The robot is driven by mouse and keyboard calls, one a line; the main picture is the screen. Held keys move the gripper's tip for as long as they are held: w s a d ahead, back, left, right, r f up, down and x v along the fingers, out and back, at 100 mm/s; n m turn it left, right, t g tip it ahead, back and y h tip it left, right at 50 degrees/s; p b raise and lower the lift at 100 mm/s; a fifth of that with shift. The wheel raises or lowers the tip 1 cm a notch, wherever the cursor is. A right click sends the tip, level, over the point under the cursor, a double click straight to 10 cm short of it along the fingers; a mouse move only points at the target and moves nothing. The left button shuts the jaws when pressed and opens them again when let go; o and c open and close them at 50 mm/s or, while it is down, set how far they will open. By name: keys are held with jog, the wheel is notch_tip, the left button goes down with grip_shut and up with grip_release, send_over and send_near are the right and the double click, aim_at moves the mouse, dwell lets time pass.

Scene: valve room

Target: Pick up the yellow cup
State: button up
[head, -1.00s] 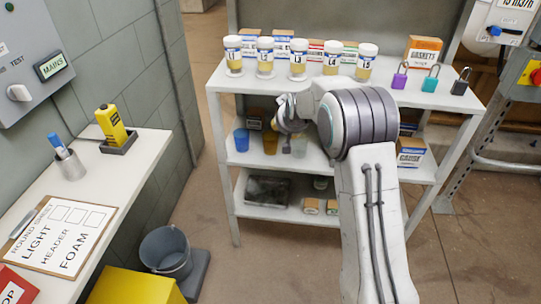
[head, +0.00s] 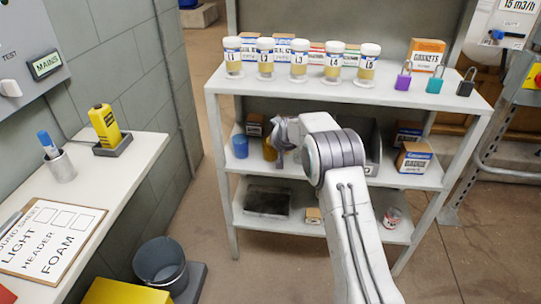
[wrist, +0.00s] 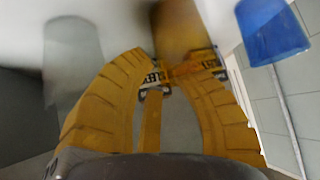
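The yellow cup (head: 269,149) stands on the middle shelf, partly hidden behind my gripper (head: 283,143) in the head view. In the wrist view the yellow cup (wrist: 184,28) is just beyond the fingertips of my gripper (wrist: 167,76), at the top centre. My yellow ribbed fingers come close together at their tips and overlap the cup's near part in the picture. I cannot tell if they touch it, or how far apart they are.
A blue cup (head: 240,146) stands left of the yellow cup; it is at the right in the wrist view (wrist: 272,32). A greyish cup (wrist: 73,62) is on the other side. The shelf's top board (head: 300,89) is above, with several labelled jars.

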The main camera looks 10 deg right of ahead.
jog(key=shift+b+x, duration=0.35)
jog(key=shift+x, duration=0.7)
jog(key=shift+o, duration=0.2)
grip_shut()
